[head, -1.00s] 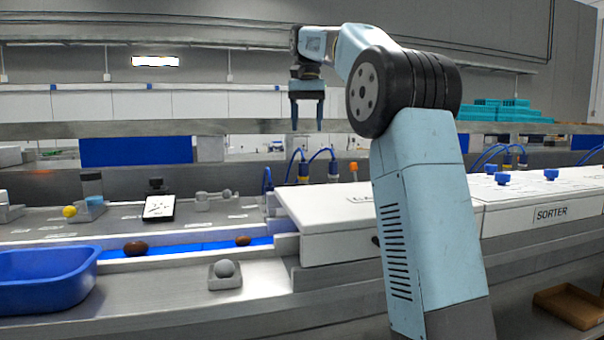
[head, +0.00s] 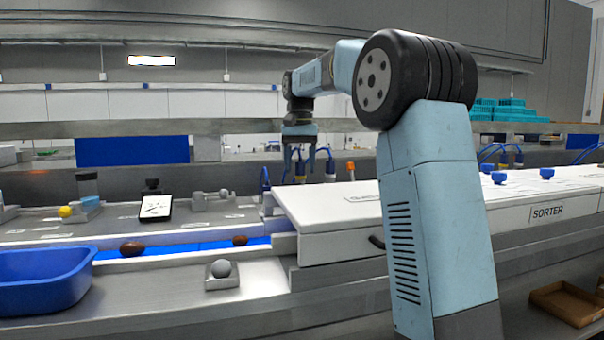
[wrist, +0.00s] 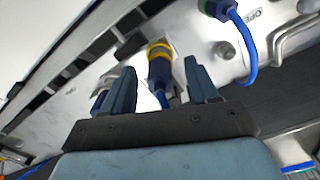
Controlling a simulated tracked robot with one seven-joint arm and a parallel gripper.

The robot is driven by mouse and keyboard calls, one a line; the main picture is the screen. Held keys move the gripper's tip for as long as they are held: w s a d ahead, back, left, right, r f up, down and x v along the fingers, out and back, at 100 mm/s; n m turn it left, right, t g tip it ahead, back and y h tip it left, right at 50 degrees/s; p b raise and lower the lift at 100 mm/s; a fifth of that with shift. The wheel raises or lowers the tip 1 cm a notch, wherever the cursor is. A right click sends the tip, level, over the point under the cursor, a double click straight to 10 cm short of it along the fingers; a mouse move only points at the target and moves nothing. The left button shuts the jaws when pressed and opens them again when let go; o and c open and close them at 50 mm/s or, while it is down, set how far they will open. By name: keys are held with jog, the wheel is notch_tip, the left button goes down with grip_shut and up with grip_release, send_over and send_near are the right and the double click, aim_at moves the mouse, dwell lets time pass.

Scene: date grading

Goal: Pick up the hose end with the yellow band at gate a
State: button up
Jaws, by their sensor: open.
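The hose end with the yellow band (wrist: 160,68) shows in the wrist view, dark blue below the band, with a blue hose running from it. It stands between the two fingers of my gripper (wrist: 159,64) as seen there, with visible room on both sides. In the head view my gripper (head: 299,168) points down at the hose connectors behind the white cover. The fingers are open and empty. Whether they are level with the hose end cannot be told. The gate a label cannot be read.
Another blue hose with a green-marked end (wrist: 216,8) loops close on the right in the wrist view. In the head view, the white cover (head: 325,215) lies in front of the connectors. A blue bin (head: 45,297) and a small grey holder (head: 222,283) stand at the left.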

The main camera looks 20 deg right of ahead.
jog(key=shift+f, duration=0.85)
grip_shut()
